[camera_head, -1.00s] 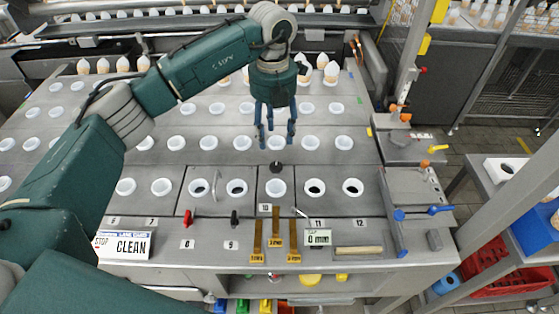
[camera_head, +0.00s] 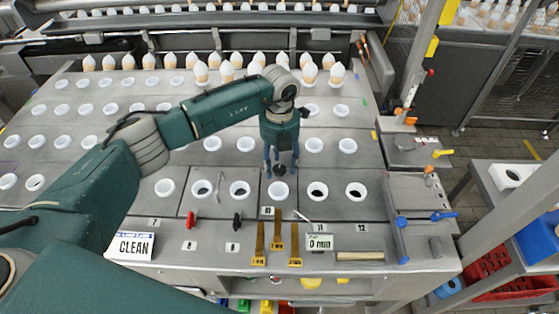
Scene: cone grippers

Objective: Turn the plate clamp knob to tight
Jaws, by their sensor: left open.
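A small black knob (camera_head: 279,168) stands on the grey plate of station 10, just behind a white cup ring (camera_head: 278,190). I take it for the plate clamp knob; its marking is too small to read. My left gripper (camera_head: 280,173) points down over it, with its blue-green fingers apart on either side of the knob in the picture. The fingers are open, and I cannot tell whether they touch the knob. My right gripper is not in view.
A red knob (camera_head: 191,218) and another black knob (camera_head: 237,219) stand at the front. Brass gauges (camera_head: 277,240), a "0 mm" display (camera_head: 319,242) and a "CLEAN" sign (camera_head: 133,246) are along the front edge. White cup rings fill the table around the gripper.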

